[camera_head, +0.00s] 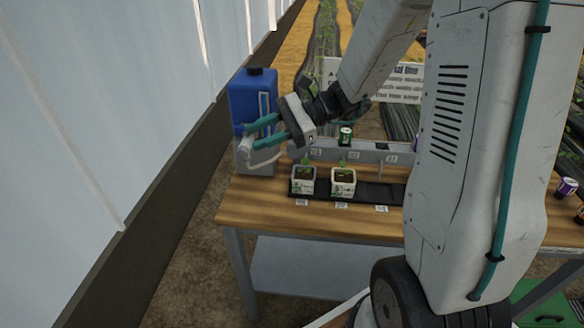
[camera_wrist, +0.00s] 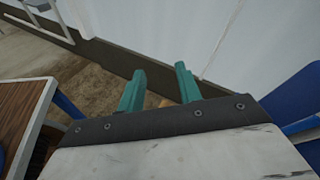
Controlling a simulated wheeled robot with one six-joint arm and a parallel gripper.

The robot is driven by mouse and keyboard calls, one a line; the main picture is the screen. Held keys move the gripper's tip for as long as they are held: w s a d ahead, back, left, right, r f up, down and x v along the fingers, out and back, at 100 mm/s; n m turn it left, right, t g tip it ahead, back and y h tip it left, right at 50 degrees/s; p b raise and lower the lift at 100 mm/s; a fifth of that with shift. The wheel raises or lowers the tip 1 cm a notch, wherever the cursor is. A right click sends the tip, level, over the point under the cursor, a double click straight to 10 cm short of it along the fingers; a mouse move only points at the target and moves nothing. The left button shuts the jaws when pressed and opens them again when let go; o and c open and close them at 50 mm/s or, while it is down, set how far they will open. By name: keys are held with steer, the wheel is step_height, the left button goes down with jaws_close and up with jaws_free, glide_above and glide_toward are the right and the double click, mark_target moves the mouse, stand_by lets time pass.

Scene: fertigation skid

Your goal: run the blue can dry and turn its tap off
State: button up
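The blue can (camera_head: 246,100) stands upright at the far left end of the bench, on a pale grey stand (camera_head: 250,164). It has a dark cap and a pale strip on its side. Part of it seems to show as a blue shape at the right edge of the wrist view (camera_wrist: 292,100). My gripper (camera_head: 248,135) is in front of the can's lower part, its teal fingers pointing left. In the wrist view its fingers (camera_wrist: 158,84) are apart with nothing between them. I cannot make out the tap or its setting, nor the liquid level.
Two potted seedlings (camera_head: 303,180) (camera_head: 342,182) stand on a dark strip on the wooden bench (camera_head: 262,209). A green can (camera_head: 345,136) stands by a grey rail (camera_head: 372,153). A pale tube (camera_head: 266,162) curves below my gripper. A white wall (camera_head: 110,100) runs along the left.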

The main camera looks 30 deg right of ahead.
steer(key=s+a+r+n+g+h, duration=0.1)
steer(key=s+n+h, duration=0.3)
steer(key=s, duration=0.4)
steer(key=s+a+r+n+g+h, duration=0.1)
steer(key=s+r+n+g+h, duration=0.1)
steer(key=s+n, duration=0.4)
steer(key=shift+s+n+g+h, duration=0.4)
steer(key=shift+s+g+h, duration=0.3)
steer(key=shift+s+h, duration=0.5)
steer(key=shift+s+r, duration=0.1)
